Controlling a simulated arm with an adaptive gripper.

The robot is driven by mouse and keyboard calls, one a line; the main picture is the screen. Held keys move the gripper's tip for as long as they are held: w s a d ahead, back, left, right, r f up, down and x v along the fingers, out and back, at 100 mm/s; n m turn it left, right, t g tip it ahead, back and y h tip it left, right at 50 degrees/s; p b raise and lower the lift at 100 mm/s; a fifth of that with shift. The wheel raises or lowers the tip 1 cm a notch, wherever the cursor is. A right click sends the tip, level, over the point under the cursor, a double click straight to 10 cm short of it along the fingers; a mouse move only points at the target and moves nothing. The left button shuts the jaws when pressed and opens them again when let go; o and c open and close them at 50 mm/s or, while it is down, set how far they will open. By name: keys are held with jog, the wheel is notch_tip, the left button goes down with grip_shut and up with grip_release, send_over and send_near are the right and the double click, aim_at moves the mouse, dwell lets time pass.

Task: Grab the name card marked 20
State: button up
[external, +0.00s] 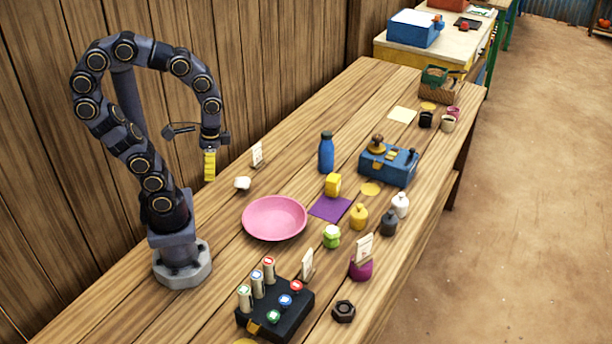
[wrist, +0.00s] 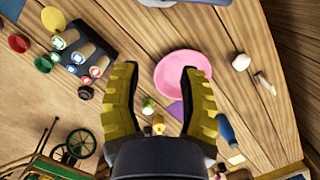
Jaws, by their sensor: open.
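Several small white name cards stand on the wooden table in the external view. One card (external: 257,154) stands at the back near the wall, left of the blue bottle. A second card (external: 307,264) stands behind the black rack, and a third card (external: 364,247) stands at the purple pot. Their print is too small to read, so I cannot tell which is marked 20. The back card also seems to show in the wrist view (wrist: 265,84), at the right. My gripper (external: 209,178) hangs above the table, left of the back card. Its yellow fingers (wrist: 160,70) are apart with nothing held.
A pink plate (external: 274,218) and a small white object (external: 242,183) lie near my gripper. A blue bottle (external: 326,153), purple mat (external: 325,209), black rack (external: 275,309) and blue box (external: 388,167) stand around. The wooden wall (external: 270,70) runs close behind the table.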

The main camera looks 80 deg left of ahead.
jog(key=w+a+f+m+y, duration=0.2)
jog(key=w+f+m+y, duration=0.1)
jog(key=w+m, duration=0.35)
jog(key=m+t, duration=0.5)
jog(key=m, duration=1.4)
send_over(307, 255)
jog(key=d, duration=0.1)
jog(key=f, duration=1)
jog(key=s+f, duration=0.1)
jog(key=f, duration=0.4)
jog(key=shift+d+f, duration=0.1)
jog(key=shift+d, duration=0.05)
jog(key=shift+w+d+f, duration=0.1)
jog(key=shift+f, duration=0.25)
jog(key=shift+s+x, duration=0.15)
jog(key=shift+x, duration=1.7)
jog(key=shift+s+x, duration=0.15)
jog(key=shift+x, duration=1.65)
grip_shut()
